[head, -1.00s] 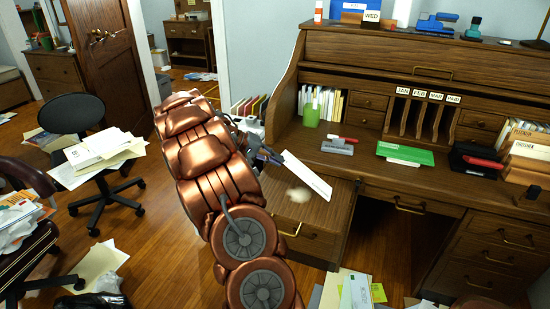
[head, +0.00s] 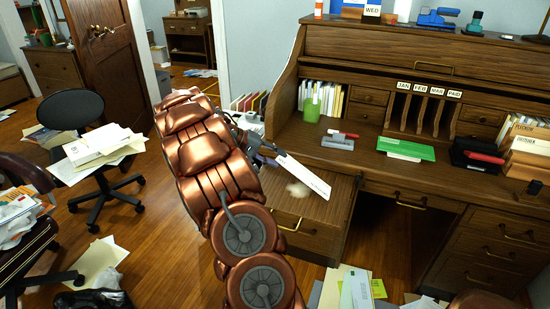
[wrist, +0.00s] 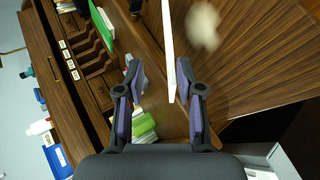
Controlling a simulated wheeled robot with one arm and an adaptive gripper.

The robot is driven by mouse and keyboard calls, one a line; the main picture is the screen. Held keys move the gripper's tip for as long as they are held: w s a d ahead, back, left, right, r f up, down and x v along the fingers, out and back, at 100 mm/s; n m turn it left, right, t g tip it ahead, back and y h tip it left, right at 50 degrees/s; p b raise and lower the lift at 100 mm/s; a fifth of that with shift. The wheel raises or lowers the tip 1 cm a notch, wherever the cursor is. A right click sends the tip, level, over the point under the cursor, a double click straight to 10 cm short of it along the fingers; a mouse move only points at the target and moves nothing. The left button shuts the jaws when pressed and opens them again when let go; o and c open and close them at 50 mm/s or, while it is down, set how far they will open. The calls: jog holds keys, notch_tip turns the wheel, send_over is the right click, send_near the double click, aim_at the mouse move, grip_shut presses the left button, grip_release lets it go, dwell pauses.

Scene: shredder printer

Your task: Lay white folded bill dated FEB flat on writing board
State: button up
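The white folded bill (head: 300,174) hangs tilted from my gripper (head: 268,156) over the writing board (head: 335,208) at the desk's left side. Small dark print shows near the bill's lower right end, too small to read. In the wrist view the bill (wrist: 168,40) is a thin white edge between the fingers of my gripper (wrist: 158,75). It lies close to the right finger, with a clear gap to the left finger, so the fingers stand apart. Whether the bill touches the board (wrist: 250,60) I cannot tell.
A pale fuzzy spot (head: 298,189) lies on the board, which is otherwise bare. Papers (head: 350,288) lie on the floor in front.

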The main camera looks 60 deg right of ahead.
jog(key=v, duration=1.2)
dwell(0.4)
